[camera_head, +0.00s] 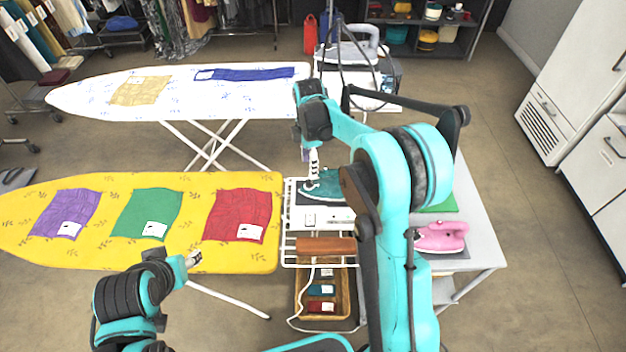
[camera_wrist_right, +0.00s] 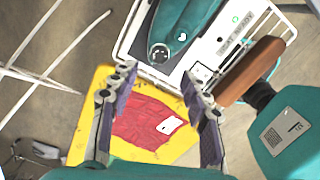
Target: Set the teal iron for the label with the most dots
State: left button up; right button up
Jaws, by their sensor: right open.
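The teal iron (camera_head: 324,185) rests on a white station beside the yellow ironing board. In the right wrist view the iron (camera_wrist_right: 185,25) is at the top, with a round dark dial (camera_wrist_right: 159,53) at its near end. My right gripper (camera_head: 311,172) is above the iron's left end; in the wrist view it (camera_wrist_right: 160,82) is open and empty. White labels lie on the purple cloth (camera_head: 62,208), green cloth (camera_head: 142,205) and red cloth (camera_head: 242,203); their dots are too small to read. My left gripper (camera_head: 193,259) is near the board's front edge, its opening unclear.
A brown wooden handle (camera_head: 326,244) lies at the station's front. A pink iron (camera_head: 441,237) stands right on the grey table (camera_head: 480,235). A basket (camera_head: 322,314) with folded cloths is below. A white ironing board (camera_head: 190,100) stands behind, with a larger grey iron (camera_head: 345,52).

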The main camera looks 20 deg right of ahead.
aim_at(309, 182)
notch_tip(309, 182, down, 8)
jog(key=shift+r+b, duration=0.1)
jog(key=shift+b, duration=1.15)
grip_shut()
